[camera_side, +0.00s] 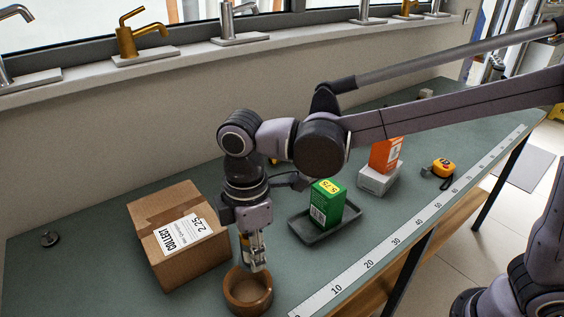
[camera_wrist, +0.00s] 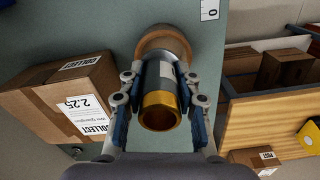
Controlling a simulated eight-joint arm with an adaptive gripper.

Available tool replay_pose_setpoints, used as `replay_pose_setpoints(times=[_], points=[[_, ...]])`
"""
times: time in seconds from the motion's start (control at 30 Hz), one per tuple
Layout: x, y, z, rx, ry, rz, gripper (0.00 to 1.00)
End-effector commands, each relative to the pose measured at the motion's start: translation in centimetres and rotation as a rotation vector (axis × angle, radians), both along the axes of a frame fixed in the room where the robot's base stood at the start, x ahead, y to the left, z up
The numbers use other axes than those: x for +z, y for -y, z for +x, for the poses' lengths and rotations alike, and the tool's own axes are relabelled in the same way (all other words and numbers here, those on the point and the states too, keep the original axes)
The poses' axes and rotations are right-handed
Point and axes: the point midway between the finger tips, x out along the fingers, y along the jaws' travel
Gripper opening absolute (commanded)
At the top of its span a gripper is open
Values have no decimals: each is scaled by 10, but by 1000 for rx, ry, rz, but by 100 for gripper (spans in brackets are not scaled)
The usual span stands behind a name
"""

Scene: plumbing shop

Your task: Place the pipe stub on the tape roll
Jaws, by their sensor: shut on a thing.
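The pipe stub (camera_wrist: 160,98) is a short tube with a brass-coloured near end and a grey band, held between my gripper's (camera_wrist: 160,88) two blue-padded fingers in the wrist view. In the side view my gripper (camera_side: 254,256) points down, and only a sliver of the stub shows beside its fingers. The tape roll (camera_side: 241,300) is a brown ring lying flat on the bench, right below my fingertips. It also shows beyond the stub in the wrist view (camera_wrist: 165,34), partly hidden by it. I cannot tell whether stub and roll touch.
A cardboard box (camera_side: 172,240) with a label stands close left of my gripper. A dark tray (camera_side: 305,234) with a green box (camera_side: 327,204) lies to the right. An orange box (camera_side: 385,155) and a tape measure (camera_side: 441,168) are farther back. A ruler strip (camera_side: 395,243) runs along the bench edge.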

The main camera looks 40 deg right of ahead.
Motion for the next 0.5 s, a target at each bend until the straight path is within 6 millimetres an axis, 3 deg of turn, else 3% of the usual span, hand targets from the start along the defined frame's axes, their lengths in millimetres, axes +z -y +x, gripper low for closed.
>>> replay_pose_setpoints(times=[0.2,0.5], points=[[-10,-17,-3,0,0,0,0],[-41,-17,-2,-1,0,0,0]])
